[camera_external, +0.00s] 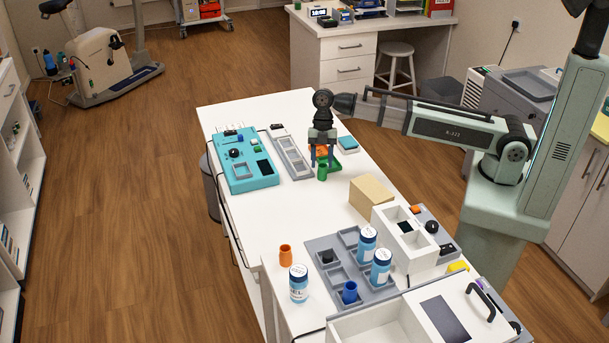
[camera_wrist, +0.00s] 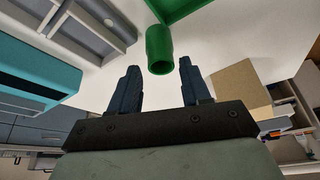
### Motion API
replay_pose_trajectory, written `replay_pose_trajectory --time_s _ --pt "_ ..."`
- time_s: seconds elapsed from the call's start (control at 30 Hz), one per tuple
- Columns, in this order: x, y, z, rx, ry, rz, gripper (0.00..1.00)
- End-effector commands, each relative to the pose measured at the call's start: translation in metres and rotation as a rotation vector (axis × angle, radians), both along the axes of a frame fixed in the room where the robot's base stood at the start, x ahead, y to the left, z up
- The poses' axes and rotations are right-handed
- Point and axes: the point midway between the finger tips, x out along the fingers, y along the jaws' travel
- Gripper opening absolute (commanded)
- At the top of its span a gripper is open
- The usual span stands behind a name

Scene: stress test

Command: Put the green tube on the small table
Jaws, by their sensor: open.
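I cannot tell whether a finger touches the tube. A nearer white table section (camera_external: 278,318) adjoins the long one; I cannot tell if it is the small table.
A teal panel box (camera_external: 245,175) and a grey compartment tray (camera_external: 290,155) lie left of my gripper. A cardboard box (camera_external: 370,195) stands to the right. The nearer end holds an orange tube (camera_external: 286,256), a blue tube (camera_external: 349,292), several bottles and a white box (camera_external: 405,246).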

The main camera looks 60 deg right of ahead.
Motion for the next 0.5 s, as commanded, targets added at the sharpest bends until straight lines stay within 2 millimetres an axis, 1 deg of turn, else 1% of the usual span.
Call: replay_pose_trajectory --time_s 0.17,0.3,0.4,0.5 --pt "-0.004 0.002 -0.021 -0.001 0.002 0.001 0.47" --pt "-0.006 0.008 -0.035 -0.001 0.001 0.002 0.47" --pt "-0.007 0.010 -0.040 0.000 0.000 0.001 0.47" --pt "-0.007 0.010 -0.041 0.000 -0.001 0.000 0.47"
